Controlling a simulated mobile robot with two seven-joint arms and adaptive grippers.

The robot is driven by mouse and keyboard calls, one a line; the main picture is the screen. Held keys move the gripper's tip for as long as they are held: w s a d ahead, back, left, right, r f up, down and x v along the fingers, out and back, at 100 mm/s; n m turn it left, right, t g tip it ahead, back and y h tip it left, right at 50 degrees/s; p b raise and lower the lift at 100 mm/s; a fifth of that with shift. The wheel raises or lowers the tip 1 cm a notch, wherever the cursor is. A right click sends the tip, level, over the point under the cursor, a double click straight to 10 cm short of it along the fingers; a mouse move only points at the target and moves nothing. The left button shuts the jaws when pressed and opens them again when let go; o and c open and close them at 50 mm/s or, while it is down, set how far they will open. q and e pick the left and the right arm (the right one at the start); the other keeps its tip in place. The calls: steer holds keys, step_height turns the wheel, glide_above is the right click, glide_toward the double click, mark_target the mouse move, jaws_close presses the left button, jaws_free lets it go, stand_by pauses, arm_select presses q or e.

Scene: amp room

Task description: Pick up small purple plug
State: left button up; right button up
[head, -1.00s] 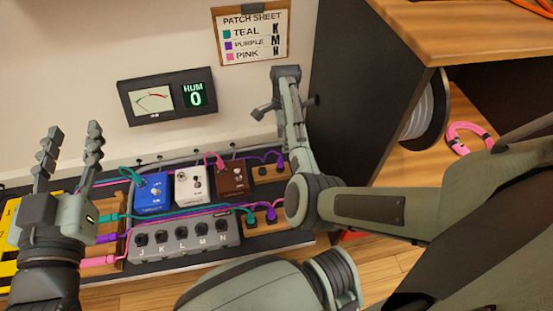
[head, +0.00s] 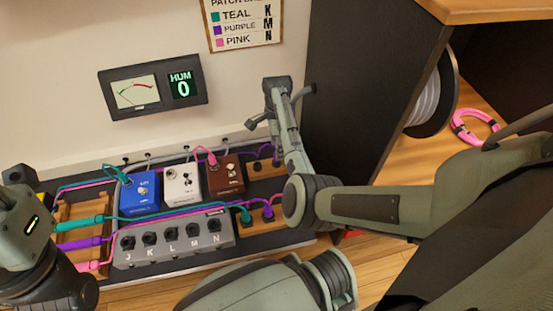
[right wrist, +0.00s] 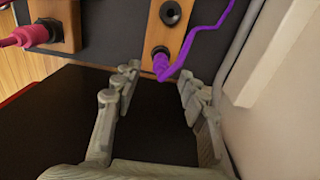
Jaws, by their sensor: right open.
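A small purple plug (head: 277,160) sits in the upper wooden block at the right end of the pedalboard. In the right wrist view the purple plug (right wrist: 161,62) sits below an empty black socket, its cable running up to the right. My right gripper (head: 276,135) is open, close beside this plug. In the wrist view its fingers (right wrist: 158,95) stand apart, with the plug beyond the gap and untouched.
A grey box (head: 175,245) has sockets J to N. Blue, white and brown pedals (head: 183,186) stand behind it. A crimson plug (right wrist: 32,36) is left in the wrist view. The wall (right wrist: 285,70) is close on the right there. A dark cabinet (head: 345,110) stands at right.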

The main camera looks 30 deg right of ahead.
step_height(320, 180, down, 4)
steer(key=shift+r+b, duration=0.15)
steer(key=shift+b, duration=0.45)
jaws_close()
